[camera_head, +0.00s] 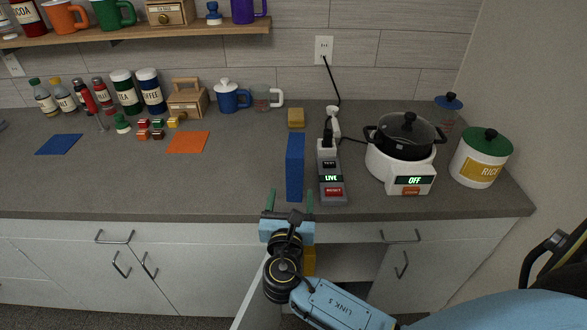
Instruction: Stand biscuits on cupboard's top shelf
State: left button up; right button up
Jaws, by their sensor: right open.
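A plain blue box (295,168), which may be the biscuits, is on the counter at the middle. No label shows on it, and I cannot tell whether it stands or lies. My right gripper (290,199) is open at the counter's front edge. Its two green fingers show on either side of the blue box's near end, with gaps; contact is not visible. The cupboard (345,262) below the counter is open, its door (254,296) swung outward. My arm hides much of its inside, and a yellow thing (310,262) shows there. My left gripper is not in view.
A power strip (332,178) lit LIVE lies just right of the blue box. A cooker (401,165) showing OFF and a rice jar (480,160) are further right. A yellow sponge (296,118) is behind the box. An orange mat (188,142) lies left, with clear counter between.

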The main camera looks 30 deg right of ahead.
aim_at(294, 172)
jog(key=x, duration=0.7)
jog(key=shift+w+d, duration=0.25)
jog(key=shift+d, duration=0.1)
jog(key=shift+r+x, duration=0.15)
jog(key=shift+x, duration=1.2)
jog(key=shift+r+x, duration=0.15)
jog(key=shift+x, duration=1.25)
jog(key=shift+c, duration=0.5)
